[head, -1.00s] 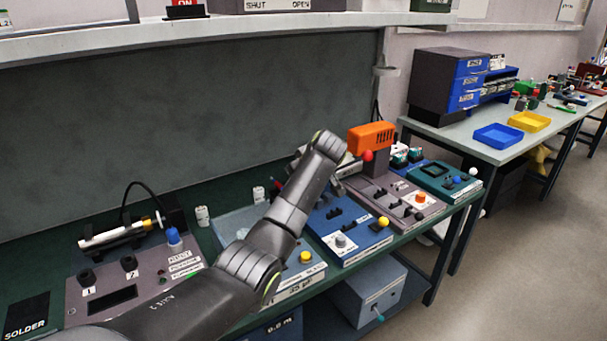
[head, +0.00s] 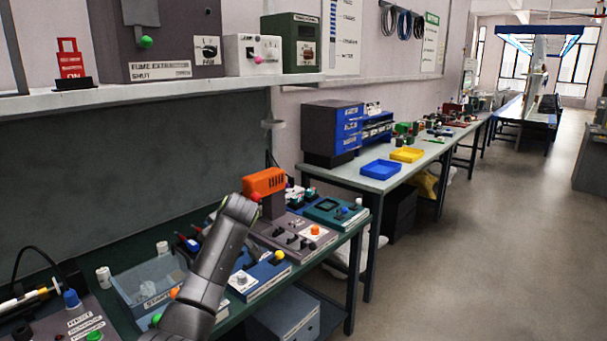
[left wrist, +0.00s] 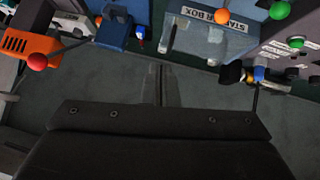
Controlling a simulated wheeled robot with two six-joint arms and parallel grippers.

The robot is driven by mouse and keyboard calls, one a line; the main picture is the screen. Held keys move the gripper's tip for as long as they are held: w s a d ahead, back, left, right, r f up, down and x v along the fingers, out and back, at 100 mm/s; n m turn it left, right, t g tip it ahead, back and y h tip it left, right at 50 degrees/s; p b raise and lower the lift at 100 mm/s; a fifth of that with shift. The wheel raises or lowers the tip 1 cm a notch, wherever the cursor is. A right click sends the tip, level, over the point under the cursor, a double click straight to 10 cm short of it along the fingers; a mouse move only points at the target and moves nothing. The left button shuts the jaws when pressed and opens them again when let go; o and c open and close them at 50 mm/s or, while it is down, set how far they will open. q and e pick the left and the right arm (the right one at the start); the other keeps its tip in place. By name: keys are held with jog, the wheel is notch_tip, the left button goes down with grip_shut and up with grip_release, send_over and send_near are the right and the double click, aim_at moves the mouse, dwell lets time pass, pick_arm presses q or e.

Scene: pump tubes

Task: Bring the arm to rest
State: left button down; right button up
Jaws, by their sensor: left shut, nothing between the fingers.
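My left arm rises from the bottom of the head view over the green bench (head: 128,325), with its wrist in front of the orange device with a red ball. Its fingers are hidden there behind the arm. In the left wrist view my left gripper (left wrist: 160,88) is shut and empty above the dark bench top. The starter box (left wrist: 190,38) lies beyond the fingertips, apart from them. The orange device (left wrist: 28,48) is at the upper left of that view and also shows in the head view (head: 264,182). My right gripper is in neither view.
Blue (head: 262,276) and grey (head: 290,232) control panels cover the bench beside my arm. A shelf (head: 170,92) runs above it. A second table with a blue tray (head: 382,169) and a yellow tray (head: 407,155) stands behind. The floor at right is clear.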

pick_arm(q)
jog(key=s+a+f+m+g+h, duration=0.1)
jog(key=s+a+f+m, duration=0.15)
jog(key=s+f, duration=0.9)
jog(key=s+a+f+m+g+h, duration=0.15)
jog(key=s+a+f, duration=0.25)
jog(key=s+f, duration=0.7)
jog(key=s+a+f+m+h, duration=0.15)
jog(key=s+m, duration=0.45)
jog(key=s, duration=2.6)
notch_tip(320, 180, down, 23)
jog(key=a+g, duration=0.2)
jog(key=s+d+f+g, duration=0.1)
jog(key=s+f, duration=1.4)
jog(key=f, duration=0.2)
jog(key=shift+d+f+h, duration=0.3)
jog(key=shift+d+h, duration=0.1)
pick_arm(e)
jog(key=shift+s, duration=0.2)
